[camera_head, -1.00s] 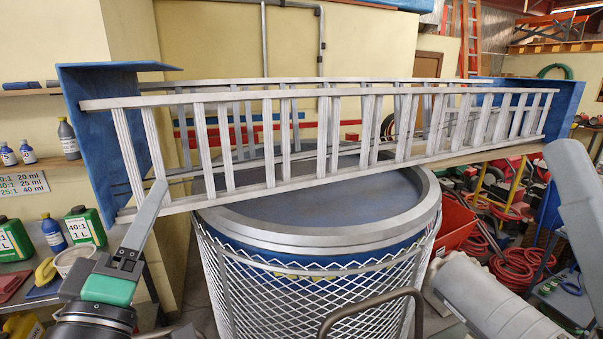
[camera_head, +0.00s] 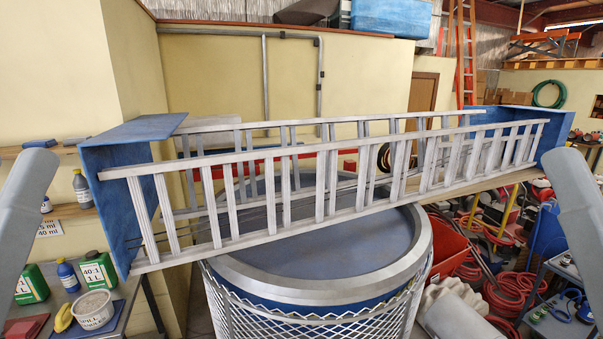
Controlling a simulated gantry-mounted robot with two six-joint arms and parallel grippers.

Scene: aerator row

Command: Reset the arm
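Grey arm links of mine stand at the left and right edges of the head view. Neither gripper shows at this moment, so I cannot see whether they hold anything. Between the arms, a long aerator row of white slatted rails (camera_head: 320,205) with blue end plates (camera_head: 125,195) lies across the top of a large round drum (camera_head: 300,250). The drum has a grey rim, a blue-grey top and white mesh around its side.
At the lower left, a bench holds green bottles (camera_head: 97,272), a blue bottle (camera_head: 68,276) and a white tub (camera_head: 93,309). At the right are a red bin (camera_head: 447,248), coiled red hoses (camera_head: 512,290) and a small cart (camera_head: 560,310). An orange ladder (camera_head: 466,55) stands behind.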

